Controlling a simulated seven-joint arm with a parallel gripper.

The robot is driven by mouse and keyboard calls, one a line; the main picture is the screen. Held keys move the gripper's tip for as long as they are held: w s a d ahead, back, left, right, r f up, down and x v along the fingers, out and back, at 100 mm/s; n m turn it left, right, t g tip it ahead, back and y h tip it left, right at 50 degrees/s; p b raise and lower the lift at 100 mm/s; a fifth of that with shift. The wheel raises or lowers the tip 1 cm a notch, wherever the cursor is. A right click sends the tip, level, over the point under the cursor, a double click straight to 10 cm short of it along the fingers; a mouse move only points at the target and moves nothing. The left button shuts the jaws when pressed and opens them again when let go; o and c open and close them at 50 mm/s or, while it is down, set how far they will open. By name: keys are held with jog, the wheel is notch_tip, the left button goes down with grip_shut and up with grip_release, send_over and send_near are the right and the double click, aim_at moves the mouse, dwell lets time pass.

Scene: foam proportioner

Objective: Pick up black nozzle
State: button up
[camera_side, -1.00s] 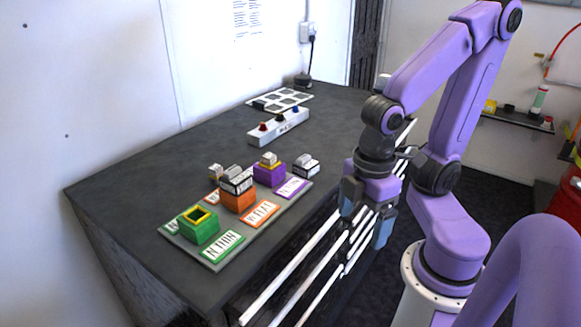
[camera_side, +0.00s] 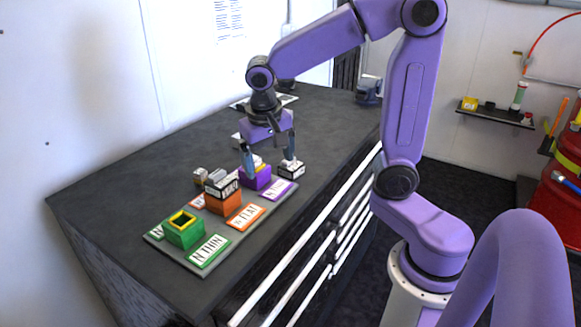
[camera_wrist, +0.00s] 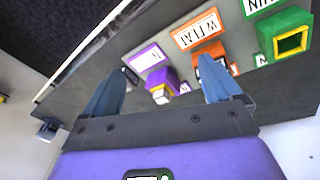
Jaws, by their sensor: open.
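Which piece is the black nozzle, I cannot tell for sure. A small black-and-white labelled block (camera_side: 291,171) stands to the right of the purple block (camera_side: 257,180). Another black-and-white labelled piece (camera_side: 221,188) sits on the orange block (camera_side: 223,204). My gripper (camera_side: 269,165) is open, pointing down over the purple block, with one finger on each side of it in the side view; its right fingertip looks close to the small black-and-white block. In the wrist view, the purple block (camera_wrist: 160,80) shows between the fingers (camera_wrist: 163,75), and the right finger partly hides the orange block (camera_wrist: 210,49).
The green block (camera_side: 184,231) with a yellow-rimmed opening stands at the front of the labelled board (camera_side: 224,255). The dark table (camera_side: 110,180) is clear on the left.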

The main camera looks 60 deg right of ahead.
jog(key=w+d+r+m+h, duration=0.1)
jog(key=w+d+m, duration=0.5)
jog(key=m, duration=0.2)
jog(key=m+g+h, duration=0.1)
jog(key=m, duration=0.5)
send_over(287, 168)
notch_tip(287, 168, down, 9)
jog(key=shift+f, duration=0.15)
jog(key=shift+x, duration=2.8)
jog(key=shift+d, duration=0.2)
jog(key=shift+c, duration=0.3)
jog(key=c, duration=1.1)
